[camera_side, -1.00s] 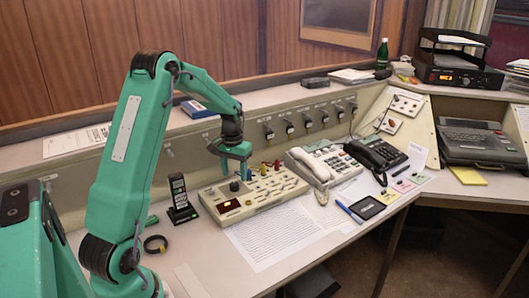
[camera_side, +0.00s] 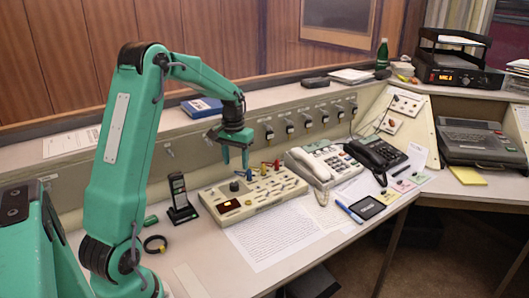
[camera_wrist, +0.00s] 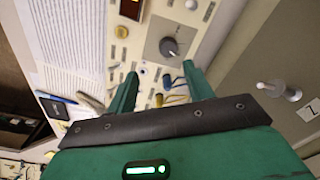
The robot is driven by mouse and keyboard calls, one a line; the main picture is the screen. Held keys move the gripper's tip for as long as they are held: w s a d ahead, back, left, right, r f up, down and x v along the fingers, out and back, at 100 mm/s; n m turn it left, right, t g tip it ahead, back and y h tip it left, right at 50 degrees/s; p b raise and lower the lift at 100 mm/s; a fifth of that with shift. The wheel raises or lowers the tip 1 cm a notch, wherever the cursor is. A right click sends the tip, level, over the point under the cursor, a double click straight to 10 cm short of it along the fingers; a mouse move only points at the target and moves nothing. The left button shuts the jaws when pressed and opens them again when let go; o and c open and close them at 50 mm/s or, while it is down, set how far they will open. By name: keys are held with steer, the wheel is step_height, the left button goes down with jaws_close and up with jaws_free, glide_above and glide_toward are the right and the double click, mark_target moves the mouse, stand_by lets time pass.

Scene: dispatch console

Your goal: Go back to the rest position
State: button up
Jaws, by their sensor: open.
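My gripper (camera_side: 236,162) is open and empty, with its two green fingers pointing down. It is in the air above the beige control box (camera_side: 222,208) on the desk, apart from it. In the wrist view my gripper (camera_wrist: 160,85) shows its fingers spread, with the box's grey knob (camera_wrist: 169,47) and coloured plugs beyond and between them. The knob also shows in the side view (camera_side: 234,186), below the fingers.
A cordless phone (camera_side: 180,198) stands left of the box, near a black ring (camera_side: 155,244). A white desk phone (camera_side: 322,163) and black phone (camera_side: 375,155) are to the right. A printed sheet (camera_side: 270,236) lies in front. Wall switches (camera_side: 289,127) line the panel behind.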

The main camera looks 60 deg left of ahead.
steer(key=s+d+r+m+t, duration=0.1)
steer(key=s+d+r+m, duration=0.1)
steer(key=d+r, duration=0.6)
steer(key=s+d+r+m+t, duration=0.1)
steer(key=s+d+m+t, duration=0.1)
steer(key=s+d, duration=0.6)
steer(key=s+d+r+m+t, duration=0.2)
steer(key=s+d, duration=0.5)
steer(key=d, duration=0.3)
steer(key=shift+s+r, duration=0.3)
steer(key=shift+s, duration=0.1)
